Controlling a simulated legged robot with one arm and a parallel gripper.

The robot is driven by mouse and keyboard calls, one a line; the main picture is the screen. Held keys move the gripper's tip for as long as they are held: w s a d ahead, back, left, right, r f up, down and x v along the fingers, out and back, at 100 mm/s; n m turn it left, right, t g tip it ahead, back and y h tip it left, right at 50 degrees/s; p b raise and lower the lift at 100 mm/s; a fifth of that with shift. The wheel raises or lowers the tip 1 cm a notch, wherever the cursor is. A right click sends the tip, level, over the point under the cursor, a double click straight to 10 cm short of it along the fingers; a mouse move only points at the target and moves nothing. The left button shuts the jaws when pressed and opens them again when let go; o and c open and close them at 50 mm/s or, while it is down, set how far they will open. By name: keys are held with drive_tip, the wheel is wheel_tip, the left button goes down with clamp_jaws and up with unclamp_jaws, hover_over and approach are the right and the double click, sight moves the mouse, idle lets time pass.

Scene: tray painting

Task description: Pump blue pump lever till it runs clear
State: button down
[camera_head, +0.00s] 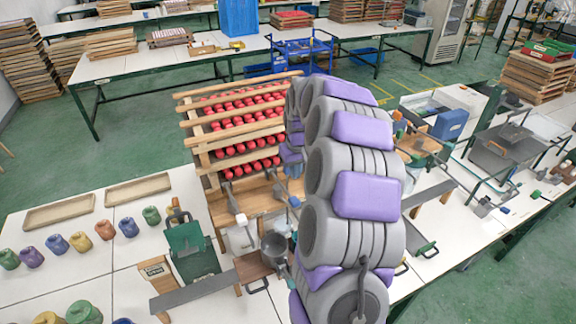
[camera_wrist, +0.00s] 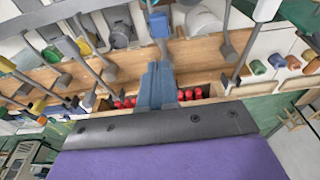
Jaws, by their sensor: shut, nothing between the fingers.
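In the wrist view, a lever with a blue end (camera_wrist: 159,25) stands just past the tips of my gripper (camera_wrist: 155,70), in line with them. I cannot tell whether they touch. My gripper's grey-blue fingers are together and empty, pointing over a wooden board. In the head view my arm hides the gripper and much of the lever area. I cannot tell for sure which blue end is the pump lever, and I see no flow of liquid.
Other levers stand close by, one with a white end (camera_wrist: 265,10) and one with a yellow end (camera_wrist: 37,108). A wooden rack (camera_head: 238,125) of red pots stands behind. A green container (camera_head: 190,250) and several coloured pots are on the white table at left.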

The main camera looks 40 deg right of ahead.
drive_tip(key=f, duration=0.4)
drive_tip(key=f+b, duration=0.1)
drive_tip(key=shift+a+f, duration=0.25)
drive_tip(key=shift+f, duration=0.15)
drive_tip(key=shift+d+f, duration=0.35)
drive_tip(key=shift+f, duration=0.15)
drive_tip(key=shift+a, duration=0.3)
